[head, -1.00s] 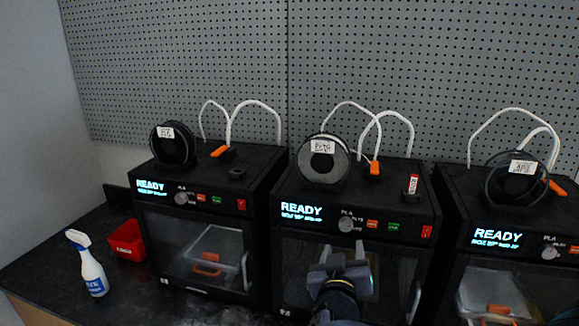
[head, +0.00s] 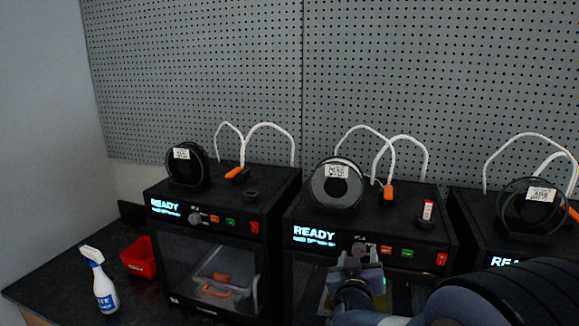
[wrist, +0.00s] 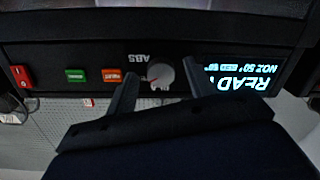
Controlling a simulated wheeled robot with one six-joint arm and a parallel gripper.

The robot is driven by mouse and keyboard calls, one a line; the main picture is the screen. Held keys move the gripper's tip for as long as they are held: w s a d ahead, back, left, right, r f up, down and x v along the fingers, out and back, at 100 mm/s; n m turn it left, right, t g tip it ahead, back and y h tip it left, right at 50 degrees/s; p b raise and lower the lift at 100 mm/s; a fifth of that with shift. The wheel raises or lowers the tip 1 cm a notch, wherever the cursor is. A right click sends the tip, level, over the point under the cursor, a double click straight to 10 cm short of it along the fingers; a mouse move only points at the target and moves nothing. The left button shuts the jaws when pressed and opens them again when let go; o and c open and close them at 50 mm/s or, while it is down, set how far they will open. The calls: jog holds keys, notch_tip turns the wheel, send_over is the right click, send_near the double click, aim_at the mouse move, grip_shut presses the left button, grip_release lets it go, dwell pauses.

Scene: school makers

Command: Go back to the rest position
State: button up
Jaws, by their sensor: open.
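My gripper (head: 356,262) is in front of the middle black printer (head: 318,262), just below its control knob in the head view. In the wrist view my gripper (wrist: 158,88) shows its two dark fingers spread apart, with nothing between them but the view of a grey knob (wrist: 160,73) on a printer panel. That panel appears upside down, with a lit READY display (wrist: 238,80), an "ABS" label, and green, orange and red buttons. I cannot tell whether the fingers touch the knob. My dark arm fills the lower right of the head view.
A left printer (head: 215,262) and a right printer (head: 478,205) flank the middle one, each with a spool on top. A spray bottle (head: 100,281) and a red bin (head: 139,258) stand at the left of the dark bench. A grey pegboard (head: 210,70) is behind.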

jog(key=shift+s, duration=0.1)
jog(key=v, duration=1)
jog(key=x, duration=1)
jog(key=shift+w+f, duration=0.1)
jog(key=shift+w, duration=0.1)
jog(key=shift+s+m+b, duration=0.1)
jog(key=shift+m+b, duration=0.75)
jog(key=shift+m, duration=0.05)
jog(key=m+b, duration=0.6)
jog(key=m, duration=0.3)
jog(key=shift+a+f+t, duration=0.1)
jog(key=shift+t, duration=0.2)
jog(key=shift+m, duration=0.3)
jog(key=shift+v, duration=2.95)
